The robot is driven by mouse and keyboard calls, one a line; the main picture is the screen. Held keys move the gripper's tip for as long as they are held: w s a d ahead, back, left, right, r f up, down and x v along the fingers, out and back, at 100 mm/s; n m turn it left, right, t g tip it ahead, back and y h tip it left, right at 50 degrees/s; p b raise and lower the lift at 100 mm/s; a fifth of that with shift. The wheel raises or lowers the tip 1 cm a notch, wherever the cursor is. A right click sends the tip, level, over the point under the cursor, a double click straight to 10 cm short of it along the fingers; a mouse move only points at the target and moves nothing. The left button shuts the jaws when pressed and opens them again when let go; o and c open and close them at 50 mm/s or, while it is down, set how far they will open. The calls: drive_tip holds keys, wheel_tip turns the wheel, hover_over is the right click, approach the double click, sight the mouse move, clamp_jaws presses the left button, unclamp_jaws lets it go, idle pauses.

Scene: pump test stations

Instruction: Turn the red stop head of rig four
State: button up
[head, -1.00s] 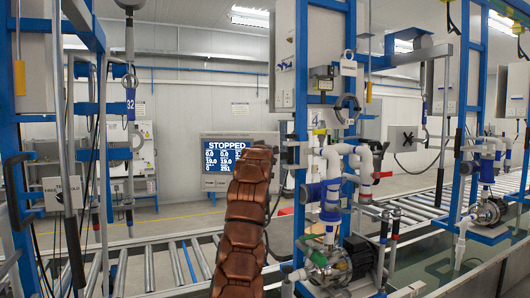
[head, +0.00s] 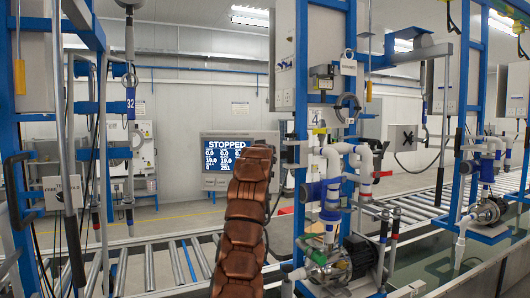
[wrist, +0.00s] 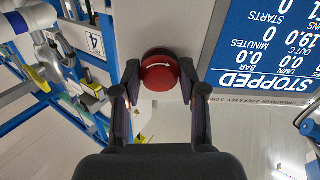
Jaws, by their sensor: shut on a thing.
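The red stop head (wrist: 160,72) is a round red knob in the wrist view, on a pale panel beside the display. My gripper (wrist: 159,84) has one finger on each side of it and is shut on it. The fingers cover part of its left and right edges. In the head view my copper-coloured arm hides the gripper and the stop head. Rig four carries a "4" label (head: 318,114), and a "4" plate (wrist: 95,43) also shows in the wrist view. The blue display (head: 226,157) reads STOPPED.
The rig's white pipes (head: 352,160) and pump (head: 355,262) stand close to the right of my arm. A roller conveyor (head: 150,268) runs behind. A blue frame (head: 90,30) with hoses stands at left. Another pump rig (head: 487,208) stands further right.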

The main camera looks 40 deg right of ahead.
drive_tip(key=shift+m, duration=3.2)
drive_tip(key=o, duration=1.2)
drive_tip(key=shift+c, duration=0.2)
drive_tip(key=shift+s+a, duration=0.1)
drive_tip(key=v, duration=1.1)
drive_tip(key=shift+s+a, duration=0.25)
